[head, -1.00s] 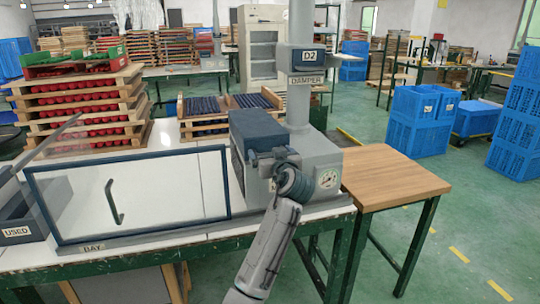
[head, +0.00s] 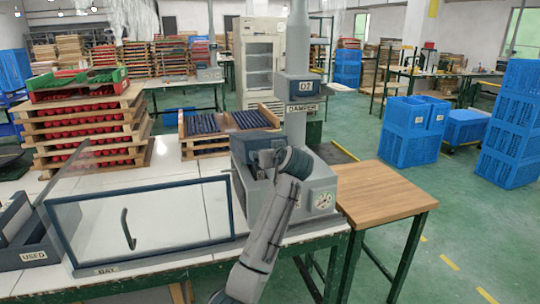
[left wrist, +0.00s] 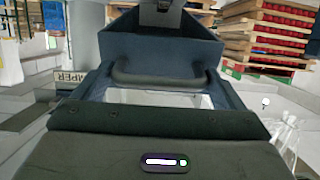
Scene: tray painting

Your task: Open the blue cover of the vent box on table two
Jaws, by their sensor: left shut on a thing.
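The grey vent box (head: 320,190) stands at the right end of the long white table, below a pipe marked D2 and DAMPER. Its dark blue cover (head: 255,139) is at the top left of the box. The cover also shows in the left wrist view (left wrist: 160,50), with a dark bar handle (left wrist: 165,80) across the picture. My left gripper (head: 266,158) is at the cover and shut on its handle. A pale area shows below the handle. I cannot tell exactly how far the cover is tilted. My right gripper is out of view.
A clear framed bay panel (head: 150,222) with a dark handle stands left of the box. A USED tray (head: 28,255) is at the far left. Racks of red pieces (head: 95,130) and dark rods (head: 230,122) stand behind. A bare wooden table (head: 385,190) adjoins at right.

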